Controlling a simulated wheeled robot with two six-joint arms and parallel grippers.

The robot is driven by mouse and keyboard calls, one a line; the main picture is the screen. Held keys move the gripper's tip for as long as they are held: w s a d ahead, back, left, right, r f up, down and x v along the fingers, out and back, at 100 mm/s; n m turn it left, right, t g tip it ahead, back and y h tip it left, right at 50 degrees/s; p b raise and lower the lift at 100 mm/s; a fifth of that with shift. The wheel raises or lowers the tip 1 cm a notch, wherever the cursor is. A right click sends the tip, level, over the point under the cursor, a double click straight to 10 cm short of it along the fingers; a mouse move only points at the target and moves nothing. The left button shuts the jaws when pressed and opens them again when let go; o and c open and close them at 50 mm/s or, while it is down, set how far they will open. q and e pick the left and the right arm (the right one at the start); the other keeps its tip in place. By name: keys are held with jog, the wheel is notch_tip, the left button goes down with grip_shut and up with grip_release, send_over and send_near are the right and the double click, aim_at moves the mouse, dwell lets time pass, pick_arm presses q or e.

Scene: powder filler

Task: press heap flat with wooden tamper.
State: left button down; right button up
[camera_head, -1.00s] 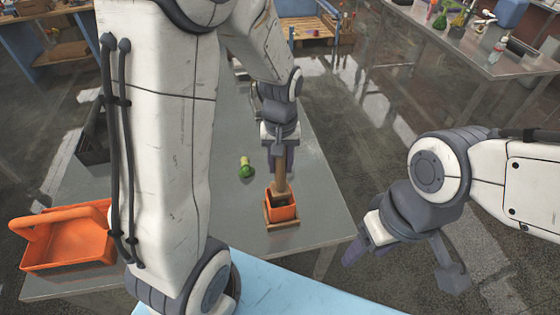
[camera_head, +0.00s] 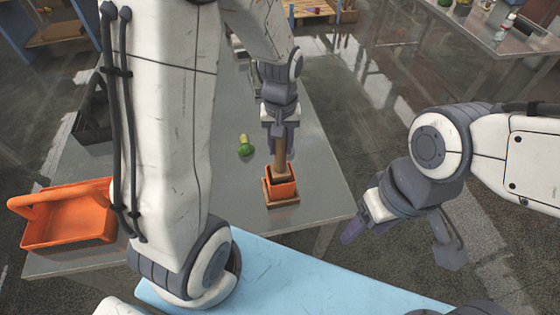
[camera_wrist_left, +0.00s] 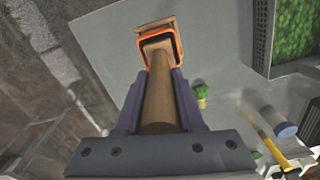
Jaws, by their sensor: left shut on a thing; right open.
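My left gripper (camera_head: 279,140) is shut on the wooden tamper (camera_head: 281,158) and points down over an orange square container (camera_head: 283,187). The tamper's lower end is at or inside the container's mouth. In the left wrist view the tamper (camera_wrist_left: 158,98) runs from between the fingers to the orange-rimmed container (camera_wrist_left: 141,40). The container sits on a small wooden base (camera_head: 282,202) on the grey table. The heap is hidden, so I cannot tell whether the tamper touches it. My right gripper (camera_head: 358,222) is open and empty, off the table's right side.
An orange basket with a handle (camera_head: 68,222) stands at the table's left. A green and yellow item (camera_head: 245,146) lies behind and left of the container. A dark crate (camera_head: 92,125) is partly behind my arm. The grey table (camera_head: 318,180) is clear right of the container.

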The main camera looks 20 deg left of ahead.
aim_at(280, 168)
pick_arm(q)
jog(key=shift+f+b, duration=3.5)
jog(key=shift+f, duration=1.4)
jog(key=shift+r, duration=0.2)
notch_tip(280, 168, up, 10)
jog(key=p, duration=0.9)
jog(key=shift+f, duration=0.35)
jog(key=shift+f+b, duration=3.65)
jog(key=shift+f, duration=1.2)
jog(key=shift+r, duration=0.2)
